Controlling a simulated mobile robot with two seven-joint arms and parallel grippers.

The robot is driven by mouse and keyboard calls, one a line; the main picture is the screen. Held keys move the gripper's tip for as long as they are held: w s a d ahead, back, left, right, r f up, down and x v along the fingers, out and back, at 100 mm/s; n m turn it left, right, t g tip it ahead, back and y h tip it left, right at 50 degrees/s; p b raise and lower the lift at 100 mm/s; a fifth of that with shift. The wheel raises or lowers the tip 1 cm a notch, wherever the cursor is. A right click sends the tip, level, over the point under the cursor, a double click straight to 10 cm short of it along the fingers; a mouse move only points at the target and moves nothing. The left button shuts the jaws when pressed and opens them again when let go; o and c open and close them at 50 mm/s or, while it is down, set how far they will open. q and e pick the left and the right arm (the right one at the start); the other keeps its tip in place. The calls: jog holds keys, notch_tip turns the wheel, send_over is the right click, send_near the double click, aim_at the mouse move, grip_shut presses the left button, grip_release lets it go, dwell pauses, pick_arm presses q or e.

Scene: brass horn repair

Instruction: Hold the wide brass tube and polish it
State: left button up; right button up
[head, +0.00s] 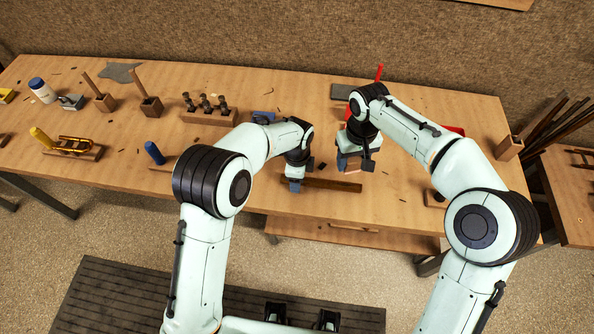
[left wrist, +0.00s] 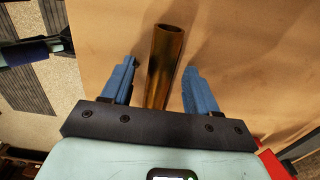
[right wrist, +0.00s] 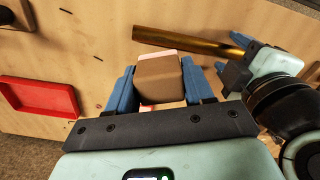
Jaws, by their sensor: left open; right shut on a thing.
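The wide brass tube (head: 335,186) lies along the front of the workbench. In the left wrist view the tube (left wrist: 165,62) runs between my left gripper's two blue fingers (left wrist: 150,88), with a gap on each side; the fingers are open around its end. My left gripper (head: 295,184) is at the tube's left end in the head view. My right gripper (head: 355,161) is shut on a brown block with a pale pink edge (right wrist: 158,80). In the right wrist view the block is apart from the tube (right wrist: 190,42), which lies beyond it.
A red tray (right wrist: 40,96) shows in the right wrist view. A wooden rack with several dark pieces (head: 208,116) stands behind on the bench.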

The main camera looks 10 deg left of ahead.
pick_arm(q)
grip_shut()
dwell(1.0)
